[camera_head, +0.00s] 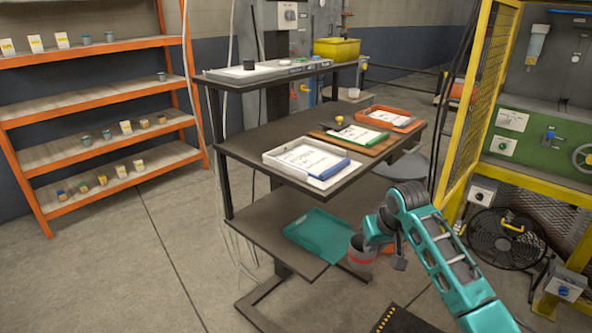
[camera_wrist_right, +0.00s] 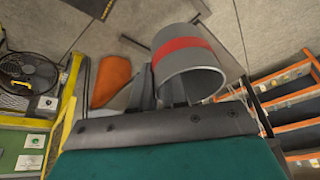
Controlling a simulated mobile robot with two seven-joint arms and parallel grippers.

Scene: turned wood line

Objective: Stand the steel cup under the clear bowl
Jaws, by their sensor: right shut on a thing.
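The steel cup (camera_head: 361,254), grey with a red band, is in my right gripper (camera_head: 368,240) beside the lower shelf. In the right wrist view the cup (camera_wrist_right: 188,62) shows its open mouth, and the fingers (camera_wrist_right: 162,88) appear to pinch its wall, one outside and one inside. In the head view it looks roughly upright, partly hidden by the gripper. My left gripper is not in view.
A teal tray (camera_head: 318,236) lies on the lower shelf by the cup. A yellow mesh guard (camera_head: 481,100), a green machine panel (camera_head: 545,140) and a black fan (camera_head: 503,238) stand at right. An orange item (camera_wrist_right: 112,80) lies near the gripper. Floor at left is clear.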

